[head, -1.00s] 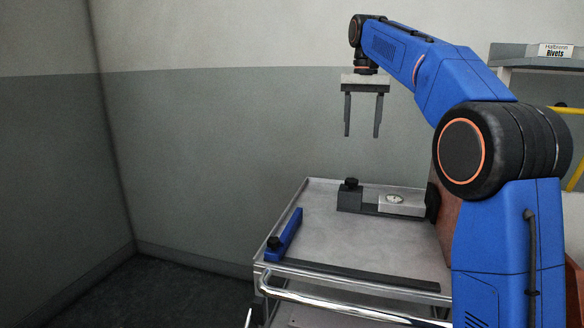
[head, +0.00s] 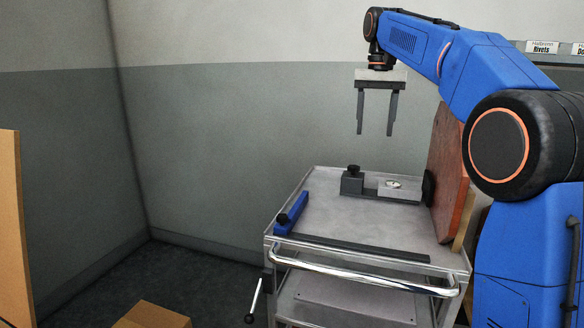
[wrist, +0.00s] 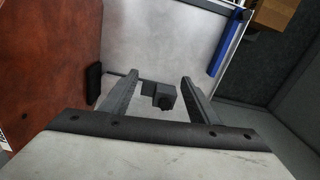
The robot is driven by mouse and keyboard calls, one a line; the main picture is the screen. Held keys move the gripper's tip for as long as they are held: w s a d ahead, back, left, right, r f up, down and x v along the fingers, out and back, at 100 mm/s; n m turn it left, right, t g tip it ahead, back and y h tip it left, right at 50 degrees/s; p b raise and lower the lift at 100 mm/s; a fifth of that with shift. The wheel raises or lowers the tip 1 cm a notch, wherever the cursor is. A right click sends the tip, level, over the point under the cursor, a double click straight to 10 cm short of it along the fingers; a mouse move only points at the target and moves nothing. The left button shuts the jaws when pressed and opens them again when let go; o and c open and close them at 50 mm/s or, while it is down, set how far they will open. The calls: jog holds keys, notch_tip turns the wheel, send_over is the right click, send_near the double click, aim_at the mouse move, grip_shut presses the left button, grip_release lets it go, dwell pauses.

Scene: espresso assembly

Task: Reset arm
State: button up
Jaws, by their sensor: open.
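My gripper (head: 375,130) is open and empty, hanging with its fingers pointing down above the metal cart (head: 320,210). It is well clear of the cart top. In the wrist view my gripper (wrist: 158,80) has both fingers apart, with a dark block from the fixture (wrist: 160,95) showing between them, farther below. The fixture also shows in the head view (head: 370,189), as a grey clamp with a dark knob and a small round dial on its plate. My blue arm reaches in from the right.
A blue bar (head: 292,214) lies along the cart's left edge and a dark strip (head: 350,248) along its front. A chrome handle (head: 360,280) sticks out in front. A reddish-brown board (head: 450,175) stands at the right. A cardboard box (head: 152,315) is on the floor at lower left.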

jog(key=s+d+f+t, duration=0.1)
jog(key=s+d+f, duration=0.15)
jog(key=s, duration=0.85)
jog(key=s+d+f+n+t, duration=0.1)
jog(key=s+f, duration=1.3)
jog(key=s, duration=0.1)
jog(key=s+d+f+n+t, duration=0.1)
jog(key=s+d+f+t, duration=0.1)
jog(key=s+f, duration=1.2)
jog(key=shift+s+d+f+t, duration=0.3)
jog(key=shift+s+f, duration=0.1)
jog(key=shift+f, duration=0.15)
